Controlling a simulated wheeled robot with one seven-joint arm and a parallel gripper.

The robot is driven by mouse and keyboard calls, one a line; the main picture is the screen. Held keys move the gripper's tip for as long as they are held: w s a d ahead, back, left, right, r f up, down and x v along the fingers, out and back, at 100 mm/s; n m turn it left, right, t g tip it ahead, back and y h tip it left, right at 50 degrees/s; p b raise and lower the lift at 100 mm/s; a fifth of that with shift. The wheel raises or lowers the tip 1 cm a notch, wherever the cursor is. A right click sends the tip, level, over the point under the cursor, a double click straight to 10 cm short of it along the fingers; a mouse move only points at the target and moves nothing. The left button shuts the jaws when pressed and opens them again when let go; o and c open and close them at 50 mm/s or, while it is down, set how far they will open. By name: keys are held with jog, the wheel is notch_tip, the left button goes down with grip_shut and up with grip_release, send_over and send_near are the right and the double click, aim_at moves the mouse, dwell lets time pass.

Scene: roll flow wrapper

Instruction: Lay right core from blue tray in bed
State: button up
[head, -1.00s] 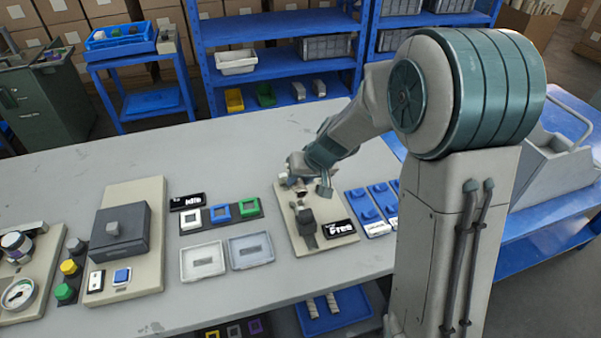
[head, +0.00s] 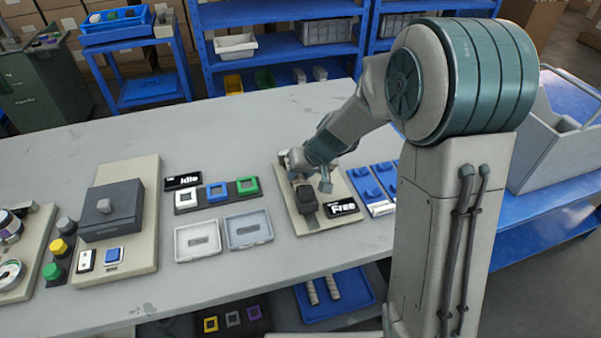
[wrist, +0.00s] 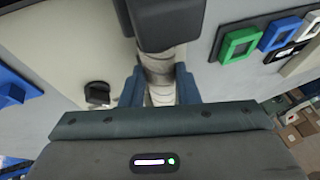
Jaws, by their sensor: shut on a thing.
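In the wrist view my gripper (wrist: 159,88) is shut on a pale, banded cylinder (wrist: 162,72), which looks like a core. Its far end is hidden by a dark block (wrist: 165,22). In the head view my gripper (head: 298,165) is low at the back of a beige station plate (head: 325,183), just behind a dark fixture (head: 306,197). I cannot tell whether the held core rests in a bed there. A sign (head: 342,207) beside the fixture reads "Free". The blue tray (head: 352,310) on the lower shelf holds two pale banded cores (head: 312,291).
Left of the station are two shallow grey trays (head: 198,252) and a block with white, blue and green frames (head: 217,208). A sign (head: 183,181) reads "Idle". Blue plates with knobs (head: 372,190) lie to its right. The table behind is clear.

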jog(key=o, duration=1)
jog(key=shift+r, duration=0.15)
jog(key=v, duration=1.4)
jog(key=s+d+r+m+h+p, duration=0.1)
jog(key=s+d, duration=0.2)
jog(key=s, duration=0.3)
jog(key=s+d+r+m+h+p, duration=0.1)
jog(key=s+d, duration=0.2)
jog(key=s, duration=0.3)
jog(key=s+d+r+h+p, duration=0.1)
jog(key=s+d+h, duration=0.1)
jog(key=s, duration=0.5)
jog(key=shift+d+r+m+g+p, duration=0.1)
jog(key=shift+d+m+g+p, duration=0.3)
jog(key=shift+d, duration=0.4)
